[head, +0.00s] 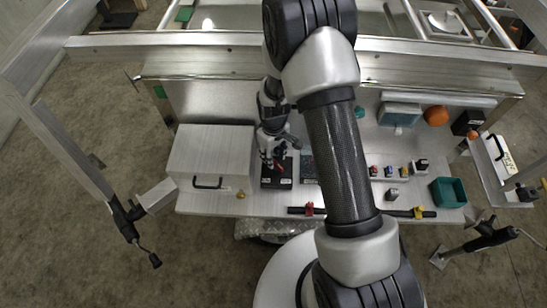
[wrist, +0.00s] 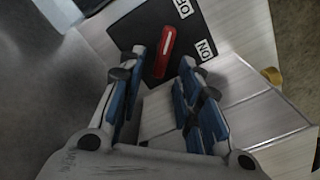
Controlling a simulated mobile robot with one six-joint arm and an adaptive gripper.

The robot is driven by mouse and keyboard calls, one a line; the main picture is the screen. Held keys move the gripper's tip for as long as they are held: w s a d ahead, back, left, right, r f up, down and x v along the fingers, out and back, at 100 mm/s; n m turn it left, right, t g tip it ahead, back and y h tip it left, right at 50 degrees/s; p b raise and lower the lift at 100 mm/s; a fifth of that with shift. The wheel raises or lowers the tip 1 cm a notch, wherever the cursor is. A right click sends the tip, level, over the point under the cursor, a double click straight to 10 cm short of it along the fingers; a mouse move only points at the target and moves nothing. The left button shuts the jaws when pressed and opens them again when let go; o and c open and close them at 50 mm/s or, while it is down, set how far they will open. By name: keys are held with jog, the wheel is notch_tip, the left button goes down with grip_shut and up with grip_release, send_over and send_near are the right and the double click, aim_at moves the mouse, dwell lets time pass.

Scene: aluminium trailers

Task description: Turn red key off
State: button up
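The red key (wrist: 166,52) is a red bar with a pale stripe, set on a black switch panel (wrist: 216,28) with OFF and ON labels. In the wrist view it stands between and beyond the fingertips, tilted, with its upper end toward the OFF label. My gripper (wrist: 166,72) is open with blue-padded fingers apart, and I see nothing held between them. In the head view the key (head: 278,165) is a small red spot on the black panel, partly hidden under my gripper (head: 275,160). Whether a finger touches the key is unclear.
A metal box (head: 212,155) with a black handle stands left of the panel. Small coloured parts (head: 388,171), a teal bin (head: 448,192) and a black bar with a red valve handle (head: 309,208) lie to the right and front. My arm hides the middle of the bench.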

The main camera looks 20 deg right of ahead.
notch_tip(320, 180, up, 10)
dwell(0.3)
dwell(0.4)
notch_tip(320, 180, up, 7)
send_over(275, 163)
jog(key=s+r+m+t, duration=0.2)
jog(key=s+r, duration=0.4)
jog(key=r, duration=0.4)
jog(key=s+r+m+t, duration=0.1)
jog(key=s+r, duration=0.3)
jog(key=s, duration=0.4)
jog(key=s+r+m+t, duration=0.1)
jog(key=s+r+m, duration=0.1)
jog(key=s+r, duration=0.3)
jog(key=s, duration=0.3)
jog(key=shift+d+m+t, duration=0.3)
jog(key=shift+d, duration=0.05)
